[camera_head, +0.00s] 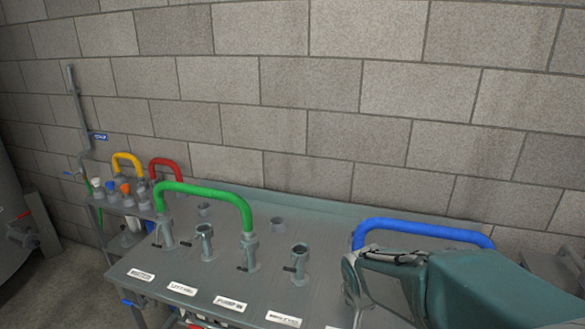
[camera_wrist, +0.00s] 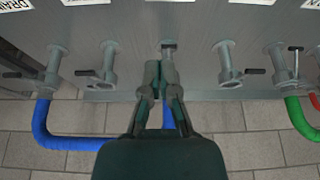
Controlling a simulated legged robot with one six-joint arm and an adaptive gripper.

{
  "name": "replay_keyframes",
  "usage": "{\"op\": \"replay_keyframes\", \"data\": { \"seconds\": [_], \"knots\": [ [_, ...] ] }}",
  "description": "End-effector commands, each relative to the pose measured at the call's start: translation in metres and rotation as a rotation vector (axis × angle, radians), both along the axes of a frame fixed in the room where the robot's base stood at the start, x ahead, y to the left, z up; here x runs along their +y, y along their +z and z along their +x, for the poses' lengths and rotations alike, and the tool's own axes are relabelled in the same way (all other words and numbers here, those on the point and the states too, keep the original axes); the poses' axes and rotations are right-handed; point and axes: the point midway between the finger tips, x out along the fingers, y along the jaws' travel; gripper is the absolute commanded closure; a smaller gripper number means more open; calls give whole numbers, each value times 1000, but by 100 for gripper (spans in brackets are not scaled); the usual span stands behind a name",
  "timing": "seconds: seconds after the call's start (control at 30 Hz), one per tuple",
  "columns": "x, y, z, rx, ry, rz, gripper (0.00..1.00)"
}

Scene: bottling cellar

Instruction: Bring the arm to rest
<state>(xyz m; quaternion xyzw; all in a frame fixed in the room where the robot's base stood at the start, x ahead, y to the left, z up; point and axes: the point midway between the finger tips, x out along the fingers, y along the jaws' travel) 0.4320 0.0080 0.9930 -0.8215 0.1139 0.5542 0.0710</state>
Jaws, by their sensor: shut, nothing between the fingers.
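My gripper (camera_head: 362,285) is at the lower right in the head view, over the right part of the grey bench (camera_head: 130,268) and in front of the blue hose (camera_head: 425,232). Its teal body hides part of the bench there. In the wrist view the fingers (camera_wrist: 163,68) are together with nothing between them. They overlap a grey pipe fitting near the middle of the bench edge, and I cannot tell whether they touch it. The blue hose (camera_wrist: 62,143) passes behind the gripper in that view.
A green hose (camera_head: 205,189) joins two upright ports on the bench, beside bare valve ports (camera_head: 299,261). Yellow (camera_head: 127,158) and red (camera_head: 165,165) hoses stand at the back left, near a small shelf of bottles. A block wall (camera_head: 290,80) closes the back.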

Motion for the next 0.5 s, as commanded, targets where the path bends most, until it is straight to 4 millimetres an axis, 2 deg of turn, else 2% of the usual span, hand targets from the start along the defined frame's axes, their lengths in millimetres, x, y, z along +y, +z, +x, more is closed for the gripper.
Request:
{"op": "replay_keyframes", "data": {
  "seconds": [0.03, 0.2, 0.5],
  "knots": [
    [-3, 16, -11, -14, 9, -1, 100],
    [-9, 53, -51, -34, 58, -7, 100],
    [-12, 98, -127, -76, 169, -8, 100]
  ]
}}
